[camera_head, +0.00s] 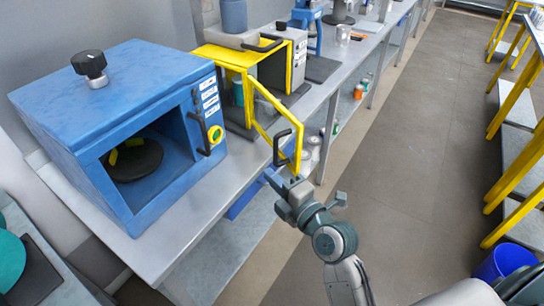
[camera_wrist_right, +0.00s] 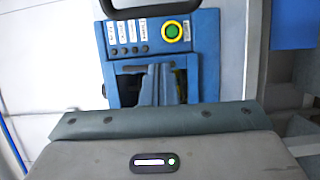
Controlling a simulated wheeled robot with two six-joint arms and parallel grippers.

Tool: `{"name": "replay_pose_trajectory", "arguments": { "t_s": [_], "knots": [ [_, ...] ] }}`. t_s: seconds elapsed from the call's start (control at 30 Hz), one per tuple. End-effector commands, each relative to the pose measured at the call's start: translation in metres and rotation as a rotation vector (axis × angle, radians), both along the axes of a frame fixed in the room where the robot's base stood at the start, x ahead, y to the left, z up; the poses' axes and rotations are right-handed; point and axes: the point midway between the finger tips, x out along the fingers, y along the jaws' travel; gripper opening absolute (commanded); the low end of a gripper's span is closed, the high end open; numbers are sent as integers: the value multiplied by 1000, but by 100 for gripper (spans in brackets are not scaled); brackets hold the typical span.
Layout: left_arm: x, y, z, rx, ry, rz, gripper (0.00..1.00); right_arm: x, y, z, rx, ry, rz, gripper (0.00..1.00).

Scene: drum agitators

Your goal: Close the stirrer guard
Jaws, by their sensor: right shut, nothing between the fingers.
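The stirrer guard (camera_head: 262,112) is a yellow-framed door, swung open from a yellow frame (camera_head: 222,56) on the bench. Its black handle (camera_head: 281,148) is on the free edge, facing the aisle. My right gripper (camera_head: 275,178) is shut and empty, just below and in front of that handle, with no visible contact. In the right wrist view its closed blue fingers (camera_wrist_right: 160,85) point at the blue machine's panel. A black handle (camera_wrist_right: 150,8), seemingly the guard's, crosses the top there, clear of the fingers. My left gripper is not in view.
A blue box machine (camera_head: 115,90) with a black knob, an open front and a green button (camera_head: 215,134) stands left of the guard on the grey bench (camera_head: 180,232). Other equipment stands further along it. The aisle floor (camera_head: 415,170) is clear; yellow-legged tables (camera_head: 520,170) stand at right.

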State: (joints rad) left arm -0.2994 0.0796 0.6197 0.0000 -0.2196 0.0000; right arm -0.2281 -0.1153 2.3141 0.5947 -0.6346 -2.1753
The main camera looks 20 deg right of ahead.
Motion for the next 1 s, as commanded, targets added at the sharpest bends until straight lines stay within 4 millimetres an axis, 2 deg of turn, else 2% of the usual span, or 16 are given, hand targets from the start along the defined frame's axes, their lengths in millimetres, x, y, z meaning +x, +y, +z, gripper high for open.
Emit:
{"name": "replay_pose_trajectory", "arguments": {
  "t_s": [0.03,0.27,0.6,1.0],
  "knots": [
    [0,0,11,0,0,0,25,12,4,6,4,0,0,0],
    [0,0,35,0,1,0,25,60,20,7,3,1,0,0],
    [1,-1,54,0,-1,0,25,59,-14,1,-3,2,0,0],
    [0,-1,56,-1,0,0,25,58,-21,-1,1,1,0,0]
  ]
}}
